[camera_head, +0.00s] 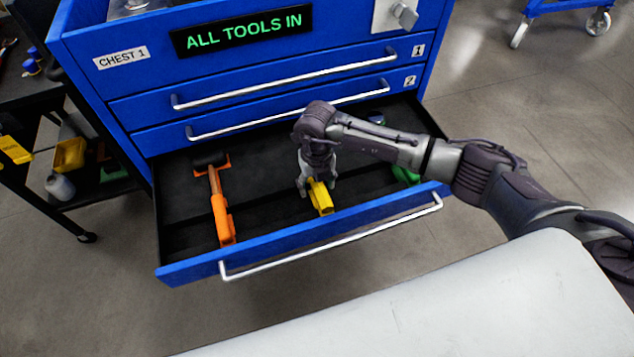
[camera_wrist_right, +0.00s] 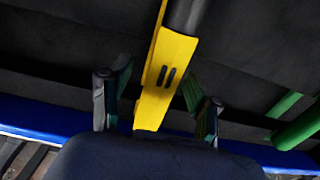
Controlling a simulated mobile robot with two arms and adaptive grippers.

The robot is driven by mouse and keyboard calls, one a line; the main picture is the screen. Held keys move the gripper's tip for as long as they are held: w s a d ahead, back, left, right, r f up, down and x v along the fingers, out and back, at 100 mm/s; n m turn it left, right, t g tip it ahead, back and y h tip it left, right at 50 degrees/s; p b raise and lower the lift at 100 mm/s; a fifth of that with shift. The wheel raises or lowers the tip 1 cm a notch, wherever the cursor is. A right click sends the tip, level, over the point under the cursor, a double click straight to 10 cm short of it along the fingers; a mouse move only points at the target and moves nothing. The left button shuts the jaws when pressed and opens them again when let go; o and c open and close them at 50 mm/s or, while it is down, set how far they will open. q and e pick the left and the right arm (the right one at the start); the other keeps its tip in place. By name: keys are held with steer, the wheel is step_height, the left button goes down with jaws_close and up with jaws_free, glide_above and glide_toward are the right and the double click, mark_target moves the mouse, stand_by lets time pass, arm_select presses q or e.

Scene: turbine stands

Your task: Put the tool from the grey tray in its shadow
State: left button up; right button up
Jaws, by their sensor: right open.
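A tool with a yellow handle (camera_head: 320,197) lies in the open bottom drawer (camera_head: 180,207) of the blue chest. My right gripper (camera_head: 317,188) is over it, pointing down. In the right wrist view the yellow handle (camera_wrist_right: 165,75) runs between the two open fingers (camera_wrist_right: 158,105), with space on both sides. A dark shaft continues from the handle at the top of that view. I cannot tell whether the tool sits in a recess. No grey tray can be made out. My left gripper is not in view.
An orange-handled tool (camera_head: 221,210) lies at the left of the drawer. A green-handled tool (camera_head: 405,175) lies at the right, partly behind my arm. The drawer's front bar (camera_head: 335,238) sticks out. A dark cart (camera_head: 70,185) stands at the left.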

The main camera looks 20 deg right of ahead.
steer(key=shift+o, duration=0.7)
steer(key=shift+r, duration=0.1)
steer(key=shift+r+p, duration=1)
steer(key=shift+r, duration=0.15)
steer(key=shift+r+p, duration=1.75)
steer(key=shift+r, duration=0.65)
